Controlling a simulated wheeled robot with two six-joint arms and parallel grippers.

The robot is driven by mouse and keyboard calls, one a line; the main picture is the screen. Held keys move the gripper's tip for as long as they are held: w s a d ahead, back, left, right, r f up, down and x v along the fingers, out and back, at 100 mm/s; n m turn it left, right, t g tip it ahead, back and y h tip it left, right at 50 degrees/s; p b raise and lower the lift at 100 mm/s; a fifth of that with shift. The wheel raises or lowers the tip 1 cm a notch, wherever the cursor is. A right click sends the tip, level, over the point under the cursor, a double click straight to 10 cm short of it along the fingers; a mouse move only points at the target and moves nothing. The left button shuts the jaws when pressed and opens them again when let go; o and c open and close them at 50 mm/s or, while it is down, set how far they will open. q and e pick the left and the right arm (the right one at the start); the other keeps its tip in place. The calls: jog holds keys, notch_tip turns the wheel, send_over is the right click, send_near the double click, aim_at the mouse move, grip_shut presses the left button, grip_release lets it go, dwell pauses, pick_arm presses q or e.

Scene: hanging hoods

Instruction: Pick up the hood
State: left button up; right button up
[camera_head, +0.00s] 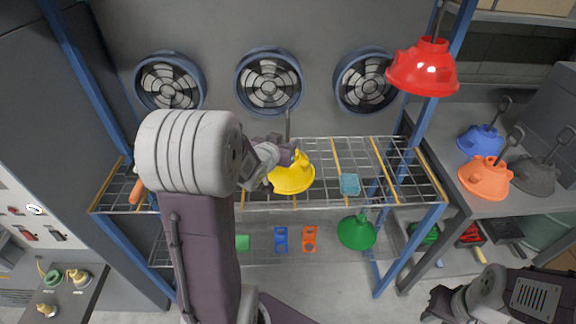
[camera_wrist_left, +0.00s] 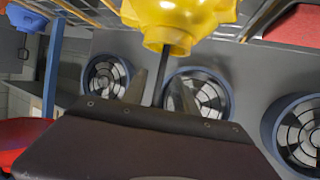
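The yellow hood (camera_head: 293,176) is at the wire shelf in the middle, with its thin dark stem pointing up. My left gripper (camera_head: 284,153) is at the hood's top, partly hidden by my own arm. In the left wrist view, the yellow hood (camera_wrist_left: 180,18) is at the top edge. Its stem runs between the two fingers of the left gripper (camera_wrist_left: 161,88), with a gap visible on either side. My right gripper (camera_head: 436,304) is low at the right, away from the hoods; its finger opening is unclear.
A red hood (camera_head: 424,70) hangs at the upper right. Blue (camera_head: 481,141), orange (camera_head: 485,177) and dark grey (camera_head: 535,175) hoods stand on the right bench. A green hood (camera_head: 357,232) sits lower down. Blue rack posts (camera_head: 88,80) flank the shelf; a light-blue item (camera_head: 349,184) lies on it.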

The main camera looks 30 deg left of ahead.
aim_at(288, 141)
pick_arm(q)
jog(key=x, duration=0.5)
jog(key=shift+f, duration=0.15)
jog(key=shift+s, duration=0.1)
jog(key=shift+c, duration=0.6)
grip_shut()
dwell(0.5)
